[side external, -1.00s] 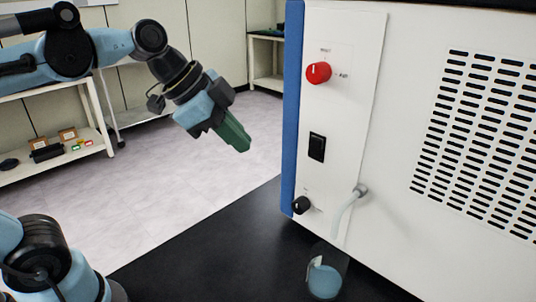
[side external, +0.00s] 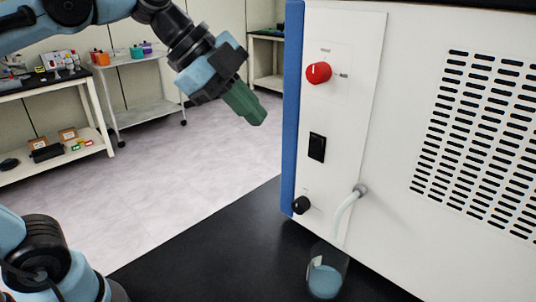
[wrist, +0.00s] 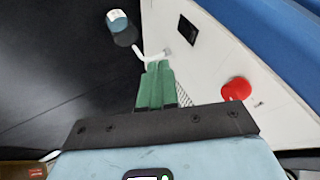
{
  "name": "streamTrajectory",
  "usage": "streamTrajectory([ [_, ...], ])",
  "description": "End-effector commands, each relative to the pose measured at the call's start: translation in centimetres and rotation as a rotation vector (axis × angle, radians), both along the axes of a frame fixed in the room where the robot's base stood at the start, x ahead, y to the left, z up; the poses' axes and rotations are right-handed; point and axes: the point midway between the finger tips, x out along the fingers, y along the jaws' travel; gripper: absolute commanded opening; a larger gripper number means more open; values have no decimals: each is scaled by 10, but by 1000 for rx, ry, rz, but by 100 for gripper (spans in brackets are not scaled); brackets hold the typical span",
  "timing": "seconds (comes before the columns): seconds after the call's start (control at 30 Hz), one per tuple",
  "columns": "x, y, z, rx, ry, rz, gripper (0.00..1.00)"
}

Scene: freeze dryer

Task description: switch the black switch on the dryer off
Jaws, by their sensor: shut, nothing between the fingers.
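The black switch (side external: 317,147) sits on the white panel of the dryer (side external: 400,130), below the red knob. It also shows in the wrist view as a dark square (wrist: 188,30) up and to the right of the fingertips. My gripper (side external: 258,118) has green fingers that are shut and empty. In the side view it hangs in the air to the left of the panel, a little higher than the switch and apart from it. In the wrist view my gripper (wrist: 158,68) points toward the hose area. Which way the switch is set is too small to tell.
A red knob (side external: 318,72) is above the switch and a black knob (side external: 301,205) is below. A pale hose (side external: 345,212) runs from the panel down to a beaker with blue liquid (side external: 325,281) on the black table (side external: 220,255). Free air lies left of the panel.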

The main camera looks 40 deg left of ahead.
Motion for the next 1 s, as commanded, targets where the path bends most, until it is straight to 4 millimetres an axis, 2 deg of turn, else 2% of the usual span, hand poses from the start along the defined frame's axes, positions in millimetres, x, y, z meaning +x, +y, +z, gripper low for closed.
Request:
streamTrajectory([
  [0.6, 46, -38, -73, 0, -1, -1, 0],
  [0.8, 69, -37, -70, 0, -1, 2, 0],
  [1.0, 82, -37, -68, -1, -2, 1, 0],
])
